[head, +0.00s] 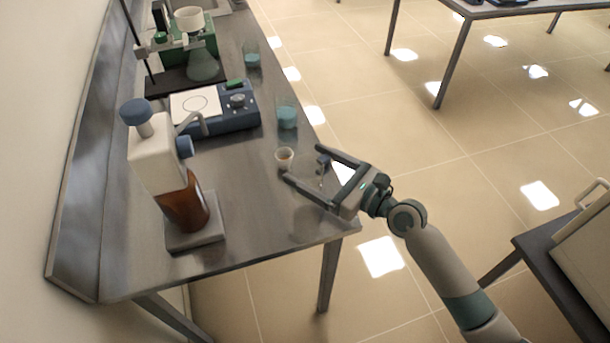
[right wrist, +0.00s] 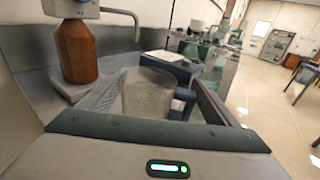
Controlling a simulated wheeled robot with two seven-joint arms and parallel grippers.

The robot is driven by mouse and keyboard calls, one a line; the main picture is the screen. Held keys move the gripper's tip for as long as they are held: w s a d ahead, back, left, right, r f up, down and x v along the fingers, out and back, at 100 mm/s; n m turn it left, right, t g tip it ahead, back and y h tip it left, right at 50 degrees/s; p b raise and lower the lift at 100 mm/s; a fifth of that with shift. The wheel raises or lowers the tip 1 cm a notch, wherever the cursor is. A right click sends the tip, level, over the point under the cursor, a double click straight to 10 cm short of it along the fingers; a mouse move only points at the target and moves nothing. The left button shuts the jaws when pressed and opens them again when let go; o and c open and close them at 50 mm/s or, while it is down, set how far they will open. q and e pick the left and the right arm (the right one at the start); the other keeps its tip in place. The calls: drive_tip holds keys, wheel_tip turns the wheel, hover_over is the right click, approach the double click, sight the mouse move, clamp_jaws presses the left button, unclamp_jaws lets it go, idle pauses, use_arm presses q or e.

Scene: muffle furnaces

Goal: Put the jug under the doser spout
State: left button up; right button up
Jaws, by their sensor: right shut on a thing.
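The doser (head: 152,160) is a white head with blue knobs on a brown bottle (head: 183,208), standing on a grey base. Its thin bent spout (head: 195,120) points right; the spout also shows in the right wrist view (right wrist: 125,14). My right gripper (head: 303,164) reaches over the table's right edge, shut on the clear jug (right wrist: 147,95), which is between its fingers in the right wrist view. The jug is right of the doser, apart from the spout. Its glass body is hard to make out in the head view. My left gripper is out of view.
A small cup (head: 284,157) with orange contents stands near the fingertips. Beakers with blue contents (head: 287,117) (head: 252,59) stand along the table's right side. A blue stirrer (head: 232,117) and a stand with a flask (head: 203,66) are behind. The steel tabletop (head: 245,215) beside the doser base is clear.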

sight(300, 175)
drive_tip(key=shift+w+a+f, duration=0.5)
drive_tip(key=shift+a+f, duration=0.1)
drive_tip(key=shift+a, duration=0.2)
drive_tip(key=shift+f+b, duration=0.6)
drive_tip(key=shift+f, duration=1.35)
drive_tip(key=shift+f, duration=0.15)
drive_tip(key=o, duration=1)
